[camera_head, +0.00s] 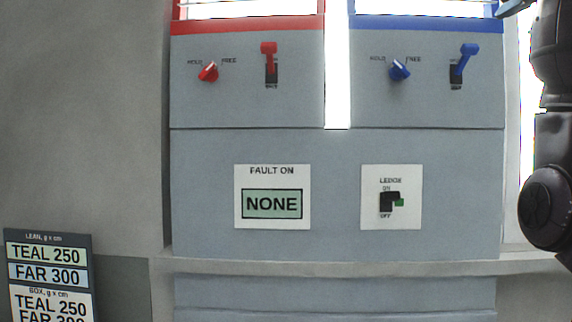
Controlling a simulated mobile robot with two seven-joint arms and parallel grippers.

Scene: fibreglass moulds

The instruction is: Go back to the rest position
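My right arm (552,120) comes down along the right edge, dark and jointed, clear of the panel face. Its gripper does not show clearly; a small dark piece at the top right corner is cut off by the frame. My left arm and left gripper are not in view. The grey panel (338,147) stands ahead. Its red side has a red knob (208,71) and a red lever (269,55) with its handle up.
A "FAULT ON" sign (272,170) reads NONE. A switch plate (390,222) beside it has a black switch with a green tip. A ledge (340,268) runs below. A dark board (48,240) at lower left lists TEAL 250 and FAR 300. The left wall is bare.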

